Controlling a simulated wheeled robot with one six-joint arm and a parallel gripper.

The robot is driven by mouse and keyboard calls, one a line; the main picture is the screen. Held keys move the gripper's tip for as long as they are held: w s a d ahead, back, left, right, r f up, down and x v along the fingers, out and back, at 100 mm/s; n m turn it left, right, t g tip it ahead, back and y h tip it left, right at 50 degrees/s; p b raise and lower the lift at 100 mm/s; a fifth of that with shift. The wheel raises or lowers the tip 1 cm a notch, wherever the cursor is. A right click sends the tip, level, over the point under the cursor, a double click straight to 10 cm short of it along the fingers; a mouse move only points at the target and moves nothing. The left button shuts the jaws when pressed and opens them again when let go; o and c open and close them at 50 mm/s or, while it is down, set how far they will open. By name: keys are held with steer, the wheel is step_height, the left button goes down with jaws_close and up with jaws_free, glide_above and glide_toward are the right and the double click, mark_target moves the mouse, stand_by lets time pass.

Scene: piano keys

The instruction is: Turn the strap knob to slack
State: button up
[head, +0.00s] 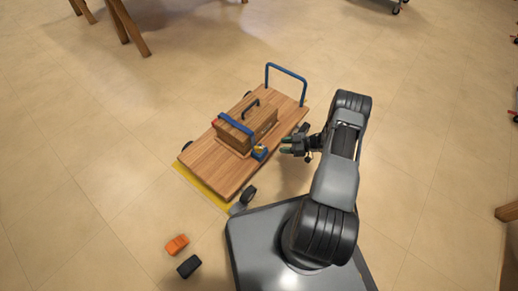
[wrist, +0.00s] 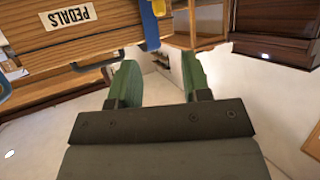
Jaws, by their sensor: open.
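A wooden box (head: 236,133) with a black handle sits on a flat wooden cart (head: 207,158).
The cart has a blue push handle (head: 287,70) at its far end and dark wheels. Yellow floor marking (head: 200,188) shows at its left end. An orange block (head: 177,245) and a black block (head: 189,266) lie on the floor. A "PEDALS" label (wrist: 68,16) marks the box.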

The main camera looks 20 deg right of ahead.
mark_target(260, 148)
steer(key=b+x, duration=0.4)
steer(key=x, duration=0.7)
steer(key=shift+a+f, duration=0.2)
steer(key=shift+x, duration=0.85)
steer(key=shift+w+r, duration=0.1)
jaws_close()
